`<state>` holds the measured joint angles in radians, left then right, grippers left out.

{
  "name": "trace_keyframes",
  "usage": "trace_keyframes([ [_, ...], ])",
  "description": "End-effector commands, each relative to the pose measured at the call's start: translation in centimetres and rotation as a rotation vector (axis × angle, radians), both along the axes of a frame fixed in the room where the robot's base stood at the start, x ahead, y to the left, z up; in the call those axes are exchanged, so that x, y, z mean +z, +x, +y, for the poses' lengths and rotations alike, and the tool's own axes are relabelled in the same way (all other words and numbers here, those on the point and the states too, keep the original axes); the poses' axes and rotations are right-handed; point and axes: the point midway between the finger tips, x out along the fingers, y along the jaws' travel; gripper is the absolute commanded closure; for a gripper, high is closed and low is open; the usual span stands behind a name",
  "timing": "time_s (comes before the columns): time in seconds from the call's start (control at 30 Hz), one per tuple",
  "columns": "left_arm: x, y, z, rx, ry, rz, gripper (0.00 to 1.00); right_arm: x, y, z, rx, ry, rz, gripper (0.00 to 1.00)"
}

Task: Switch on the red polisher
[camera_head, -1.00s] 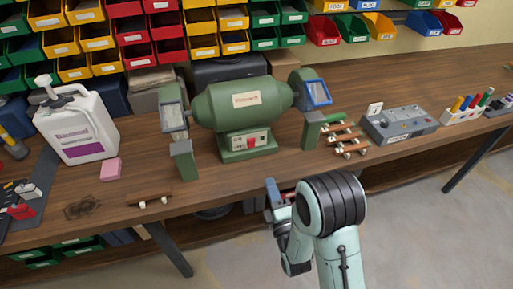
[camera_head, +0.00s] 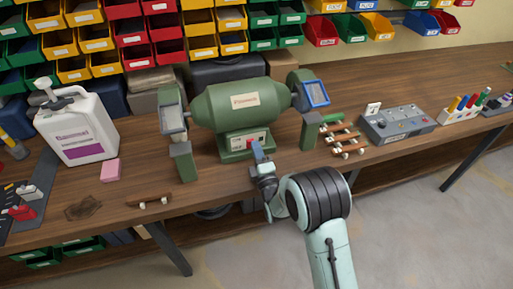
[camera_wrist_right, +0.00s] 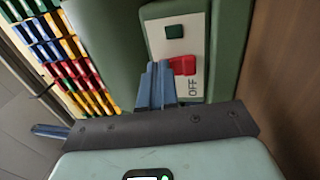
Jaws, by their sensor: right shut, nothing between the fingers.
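The polisher (camera_head: 240,104) is a green bench machine with a rounded body; I see no red polisher. Its pale switch panel (camera_head: 237,142) is on the front of the base. In the right wrist view, the panel (camera_wrist_right: 190,45) carries a dark green button (camera_wrist_right: 174,31) and a larger red switch (camera_wrist_right: 183,66), with "OFF" printed beside it. My right gripper (camera_head: 256,148) is shut and empty, close in front of the panel. In the wrist view, its blue fingertips (camera_wrist_right: 157,75) are beside the red switch; I cannot tell whether they touch. My left gripper is not in view.
A white jug (camera_head: 77,125) and pink block (camera_head: 111,170) stand left on the wooden bench (camera_head: 215,195). A small wooden piece (camera_head: 149,201) lies near the front edge. Brush-like pieces (camera_head: 343,138) and a grey box (camera_head: 397,123) are right. Coloured bins hang behind.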

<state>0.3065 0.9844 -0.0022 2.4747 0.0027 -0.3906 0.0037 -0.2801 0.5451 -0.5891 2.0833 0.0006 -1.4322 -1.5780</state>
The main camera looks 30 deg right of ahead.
Motion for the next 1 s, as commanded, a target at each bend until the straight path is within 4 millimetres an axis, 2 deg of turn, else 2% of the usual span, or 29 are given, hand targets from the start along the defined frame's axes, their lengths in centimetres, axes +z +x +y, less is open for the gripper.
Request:
trace_keyframes([
  [0.4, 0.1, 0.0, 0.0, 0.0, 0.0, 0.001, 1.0, 0.1, 0.3, -0.1, 0.0, 0.001, 0.002, 1.0],
  [0.57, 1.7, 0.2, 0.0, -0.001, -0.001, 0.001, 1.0, 1.0, 1.0, -0.2, 0.0, 0.019, 0.071, 1.0],
  [0.67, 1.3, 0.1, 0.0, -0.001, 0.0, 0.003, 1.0, 0.4, 1.0, -0.2, 0.0, 0.018, 0.073, 1.0],
  [1.0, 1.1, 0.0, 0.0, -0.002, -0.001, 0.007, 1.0, 0.5, 1.1, -0.4, 0.0, 0.018, 0.073, 1.0],
])
